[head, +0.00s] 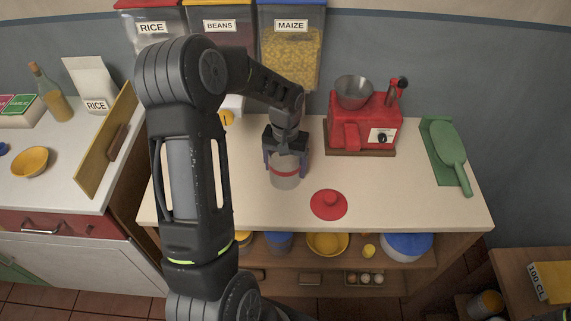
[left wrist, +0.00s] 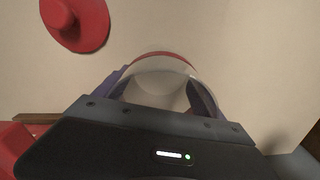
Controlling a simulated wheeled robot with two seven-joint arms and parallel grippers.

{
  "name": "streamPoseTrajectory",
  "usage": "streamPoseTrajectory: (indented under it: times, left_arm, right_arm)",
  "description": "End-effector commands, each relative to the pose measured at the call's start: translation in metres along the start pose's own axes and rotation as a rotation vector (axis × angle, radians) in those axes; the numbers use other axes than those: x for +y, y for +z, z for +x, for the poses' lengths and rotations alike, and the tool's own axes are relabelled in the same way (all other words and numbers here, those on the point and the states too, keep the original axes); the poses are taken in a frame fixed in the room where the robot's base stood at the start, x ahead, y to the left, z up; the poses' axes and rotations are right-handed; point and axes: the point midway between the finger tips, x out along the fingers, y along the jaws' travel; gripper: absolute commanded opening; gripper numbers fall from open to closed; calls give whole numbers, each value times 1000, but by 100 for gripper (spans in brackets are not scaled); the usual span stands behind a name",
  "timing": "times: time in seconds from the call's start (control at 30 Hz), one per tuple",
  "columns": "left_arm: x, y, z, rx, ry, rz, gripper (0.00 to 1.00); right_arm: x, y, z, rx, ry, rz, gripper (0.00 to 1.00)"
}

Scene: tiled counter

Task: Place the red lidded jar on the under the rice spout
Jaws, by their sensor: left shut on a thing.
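The clear jar with a red band (head: 286,179) is on or just above the pale counter; I cannot tell whether it touches. My left gripper (head: 286,158) is shut on it from above. In the left wrist view the jar's open rim (left wrist: 160,75) shows between the fingers. The red lid (head: 328,204) lies on the counter to the right of the jar, apart from it, and also shows in the left wrist view (left wrist: 76,22). The rice dispenser (head: 152,27) hangs on the wall at upper left; my arm hides its spout. My right gripper is not seen.
A red machine with a metal funnel (head: 364,122) stands at the back. A green scoop (head: 446,156) lies at the right. Beans (head: 219,26) and maize (head: 291,45) dispensers hang beside the rice. The counter's front right is clear.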

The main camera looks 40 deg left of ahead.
Motion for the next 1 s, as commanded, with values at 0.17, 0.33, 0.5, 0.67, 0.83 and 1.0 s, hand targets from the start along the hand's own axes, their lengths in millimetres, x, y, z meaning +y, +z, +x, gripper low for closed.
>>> streamPoseTrajectory:
  times: [0.17, 0.33, 0.5, 0.67, 0.83, 1.0]
  left_arm:
    - [0, -1, 0, 3, 0, 0, 15]
    - [0, -1, 3, 2, 0, 0, 15]
    - [0, 0, 4, 1, 0, 0, 90]
    - [0, 0, 3, 1, 0, 0, 100]
    - [0, 0, 3, 1, 0, 0, 100]
    - [0, -1, -2, 2, 0, -1, 100]
  right_arm:
    - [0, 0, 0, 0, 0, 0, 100]
    - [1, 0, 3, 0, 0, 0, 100]
    - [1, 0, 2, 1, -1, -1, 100]
    - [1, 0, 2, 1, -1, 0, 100]
    - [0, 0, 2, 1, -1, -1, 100]
    - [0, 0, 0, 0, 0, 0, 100]
